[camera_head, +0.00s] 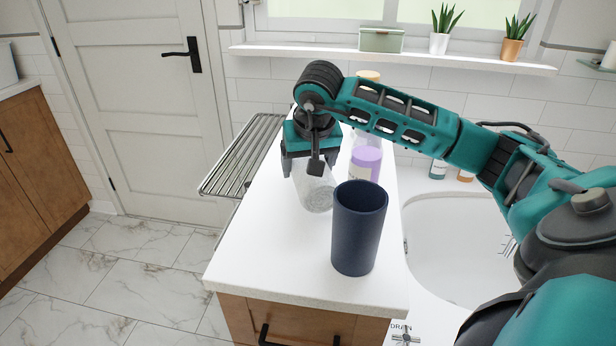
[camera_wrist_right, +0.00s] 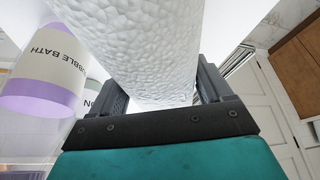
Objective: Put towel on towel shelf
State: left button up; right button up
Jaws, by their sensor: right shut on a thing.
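A rolled white towel (camera_head: 317,194) with a bumpy surface is tilted above the white counter. My right gripper (camera_head: 311,168) is shut on one end of it. In the right wrist view the towel (camera_wrist_right: 145,45) sits between the two fingers of the gripper (camera_wrist_right: 163,92). The towel shelf (camera_head: 243,155), a rack of metal bars, is just left of the counter and of the gripper, with bare bars on top. I cannot tell if the towel's lower end touches the counter. My left gripper is not in view.
A dark blue cup (camera_head: 359,228) stands on the counter (camera_head: 270,262) close to the towel's right. A purple-and-white bubble bath bottle (camera_wrist_right: 45,72) is beside the gripper. A bathtub (camera_head: 450,245) lies right, a white door (camera_head: 140,100) left. A window ledge (camera_head: 400,59) holds plants and a box.

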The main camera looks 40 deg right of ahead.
jog(key=shift+f, duration=1.5)
jog(key=shift+f, duration=0.1)
jog(key=o, duration=1.1)
